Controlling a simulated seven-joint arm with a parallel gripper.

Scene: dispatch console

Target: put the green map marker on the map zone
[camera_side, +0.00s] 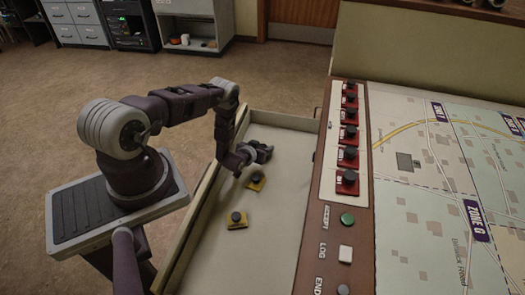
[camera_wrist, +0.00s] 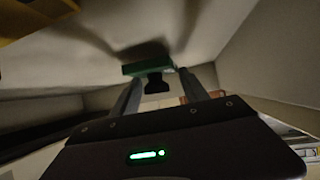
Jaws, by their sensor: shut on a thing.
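My gripper (camera_side: 263,152) is low inside the far part of the pale tray. In the wrist view, the green map marker (camera_wrist: 135,69) with its black knob (camera_wrist: 157,85) sits between the two fingers of my gripper (camera_wrist: 160,88), which are shut on it. The marker's green is not clear in the side view. The map (camera_side: 430,170) lies on the console to the right of the tray, with purple zone labels, one reading ZONE G (camera_side: 478,221). Other labels are cut off or hard to read.
A row of several red markers (camera_side: 347,182) stands along the console's left strip, above a green button (camera_side: 347,219). The tray's walls surround my gripper.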

